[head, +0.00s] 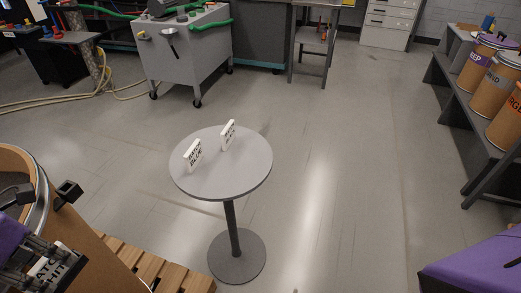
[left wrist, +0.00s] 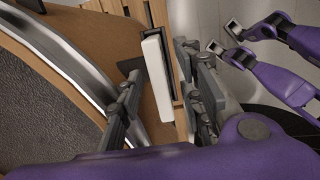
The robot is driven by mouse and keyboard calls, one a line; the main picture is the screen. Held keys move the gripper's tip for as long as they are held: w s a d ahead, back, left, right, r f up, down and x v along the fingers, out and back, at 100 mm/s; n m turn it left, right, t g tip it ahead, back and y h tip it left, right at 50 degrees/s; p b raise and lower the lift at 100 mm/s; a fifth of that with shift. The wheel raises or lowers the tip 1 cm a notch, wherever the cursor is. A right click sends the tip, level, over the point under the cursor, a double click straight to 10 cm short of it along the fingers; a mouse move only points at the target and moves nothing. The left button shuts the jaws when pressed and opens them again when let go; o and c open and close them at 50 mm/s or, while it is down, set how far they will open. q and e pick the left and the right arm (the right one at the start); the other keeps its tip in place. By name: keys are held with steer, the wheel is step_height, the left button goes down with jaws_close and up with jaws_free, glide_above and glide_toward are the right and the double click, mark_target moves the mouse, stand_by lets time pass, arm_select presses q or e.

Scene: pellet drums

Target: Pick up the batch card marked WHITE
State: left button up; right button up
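The white batch card (head: 50,262) shows in the head view at the lower left, its lettering partly covered by a dark finger; what can be read fits WHITE. In the left wrist view the card (left wrist: 156,78) is seen nearly edge-on between the two fingers of my left gripper (left wrist: 160,100), which look shut on it. It is held beside the drum. My left gripper (head: 45,265) is partly cut off in the head view. My right gripper (left wrist: 224,38) shows in the left wrist view, its fingertips apart and empty.
A round table (head: 245,180) bears a card marked BLUE (head: 193,156) and another card (head: 228,135) with unclear lettering. A drum (head: 90,240) and a wooden pallet (head: 150,268) are close at the left. Labelled drums (head: 493,80) stand on a right-hand rack. Floor beyond the table is clear.

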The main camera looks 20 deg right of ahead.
arm_select(q)
steer(key=shift+f, duration=0.1)
stand_by(0.3)
jaws_close()
